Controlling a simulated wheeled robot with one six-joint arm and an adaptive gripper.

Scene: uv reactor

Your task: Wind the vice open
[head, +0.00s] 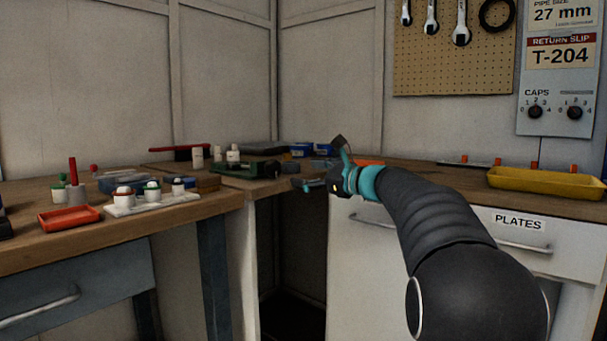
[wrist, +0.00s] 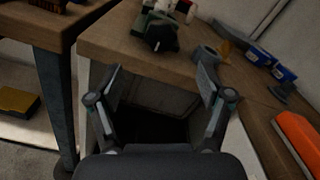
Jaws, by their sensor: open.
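A green vice (head: 232,168) sits near the front edge of the corner bench, left of my gripper in the head view. In the wrist view the vice (wrist: 146,20) is at the top, with a dark round part (wrist: 161,38) facing my gripper, perhaps its winding handle. How far its jaws are apart cannot be told. My gripper (head: 322,165) is at the end of the outstretched arm, in front of the bench edge. In the wrist view my gripper (wrist: 160,82) has its two fingers wide apart with nothing between them, short of the vice and not touching it.
A grey ring-shaped part (wrist: 206,56), blue boxes (wrist: 270,64) and an orange object (wrist: 298,140) lie on the bench to the right. The left bench holds a red tray (head: 70,218) and white-based jars (head: 150,197). A yellow tray (head: 545,182) stands far right.

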